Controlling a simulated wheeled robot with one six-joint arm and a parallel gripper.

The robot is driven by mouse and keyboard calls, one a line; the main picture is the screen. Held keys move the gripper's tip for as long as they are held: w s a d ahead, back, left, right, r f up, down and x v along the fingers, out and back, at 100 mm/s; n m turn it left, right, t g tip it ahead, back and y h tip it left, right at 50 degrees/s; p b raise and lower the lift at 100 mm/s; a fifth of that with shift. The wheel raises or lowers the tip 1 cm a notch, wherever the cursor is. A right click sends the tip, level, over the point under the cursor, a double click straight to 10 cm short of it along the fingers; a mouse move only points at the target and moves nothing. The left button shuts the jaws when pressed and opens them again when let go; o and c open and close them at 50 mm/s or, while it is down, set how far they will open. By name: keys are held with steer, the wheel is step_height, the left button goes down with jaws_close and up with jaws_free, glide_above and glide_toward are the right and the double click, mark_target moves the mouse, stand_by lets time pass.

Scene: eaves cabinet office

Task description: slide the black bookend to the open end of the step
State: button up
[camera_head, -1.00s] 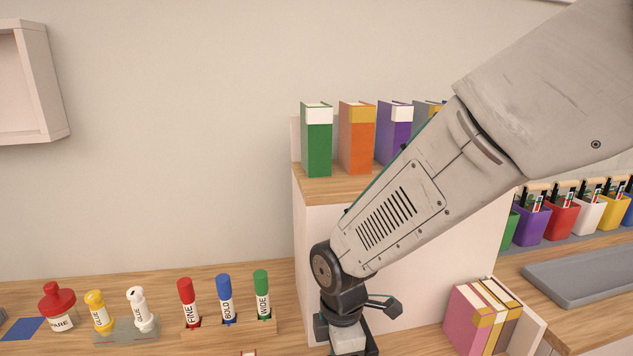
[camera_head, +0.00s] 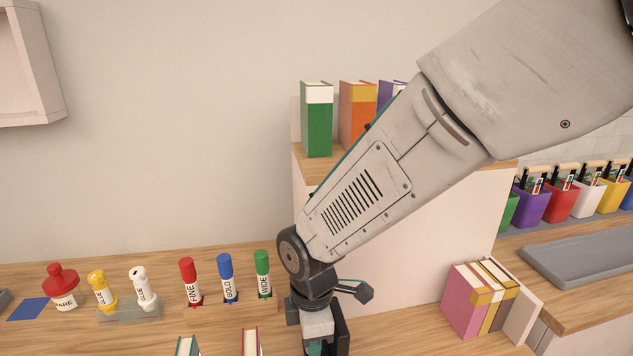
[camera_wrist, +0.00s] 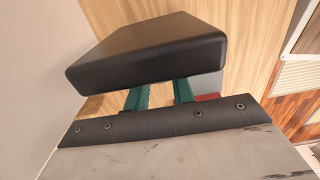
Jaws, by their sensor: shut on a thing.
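A black block (camera_wrist: 150,48) with rounded edges, which looks like the black bookend, fills the upper middle of the wrist view. The teal fingers of my gripper (camera_wrist: 160,96) run up to it and are shut on it; the block hides their tips. In the head view my gripper (camera_head: 316,346) points down at the bottom edge, over the wooden surface (camera_head: 400,335) in front of the white cabinet block. I cannot tell which end of the step is open.
Two upright books, teal (camera_head: 187,347) and red (camera_head: 250,343), stand left of my gripper at the bottom edge. Behind are several markers (camera_head: 226,280) and glue bottles (camera_head: 101,290). Pink and yellow books (camera_head: 468,303) lean at right. Wood between them and my gripper is clear.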

stand_by(0.3)
steer(key=shift+s+a, duration=0.15)
steer(key=shift+a, duration=0.5)
steer(key=o, duration=0.5)
steer(key=shift+a, duration=0.15)
steer(key=shift+c, duration=0.2)
steer(key=o, duration=1)
step_height(320, 180, up, 10)
